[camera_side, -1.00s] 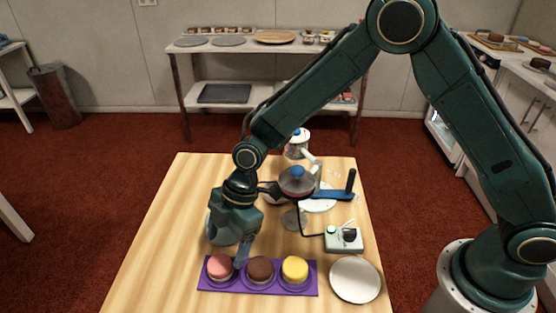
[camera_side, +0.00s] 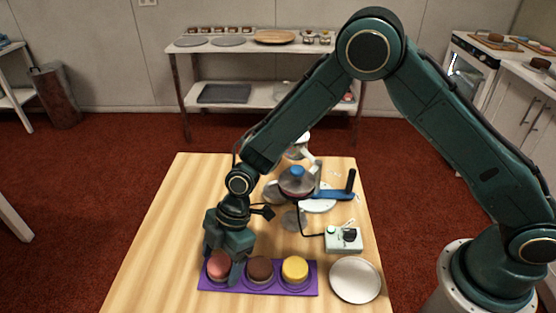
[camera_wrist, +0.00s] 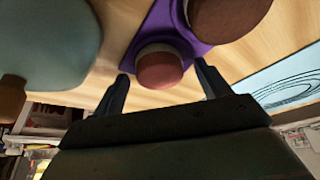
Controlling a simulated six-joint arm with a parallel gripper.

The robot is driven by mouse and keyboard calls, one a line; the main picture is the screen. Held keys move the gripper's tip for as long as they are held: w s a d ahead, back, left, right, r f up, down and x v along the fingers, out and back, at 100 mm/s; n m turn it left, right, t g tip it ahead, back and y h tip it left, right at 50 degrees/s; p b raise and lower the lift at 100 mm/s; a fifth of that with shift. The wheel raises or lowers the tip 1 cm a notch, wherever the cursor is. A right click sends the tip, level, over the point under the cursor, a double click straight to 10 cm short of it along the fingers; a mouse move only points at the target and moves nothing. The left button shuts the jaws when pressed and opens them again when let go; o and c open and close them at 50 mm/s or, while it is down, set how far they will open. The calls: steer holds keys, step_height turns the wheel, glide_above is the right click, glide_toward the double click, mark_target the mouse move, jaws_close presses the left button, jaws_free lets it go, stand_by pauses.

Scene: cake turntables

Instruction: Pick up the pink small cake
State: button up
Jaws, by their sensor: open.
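The pink small cake (camera_side: 219,267) sits at the left end of the purple tray (camera_side: 307,287) in the side view. It also shows in the wrist view (camera_wrist: 159,70), between the two fingers and a little beyond their tips. My gripper (camera_side: 222,270) is open and low over the left end of the tray. One finger shows just right of the pink cake in the side view, and the other is hard to make out. The fingers hold nothing. In the wrist view my gripper (camera_wrist: 160,75) has a finger on each side of the cake.
A brown cake (camera_side: 260,269) stands close to the right of the pink one, then a yellow cake (camera_side: 295,269). A white plate (camera_side: 355,279) lies right of the tray. A small control box (camera_side: 343,240) and a turntable with a blue-knobbed top (camera_side: 297,180) stand behind.

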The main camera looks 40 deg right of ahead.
mark_target(222, 262)
steer(key=shift+c, duration=0.5)
steer(key=c, duration=1)
steer(key=shift+o, duration=0.2)
steer(key=shift+r, duration=0.1)
step_height(222, 262, up, 20)
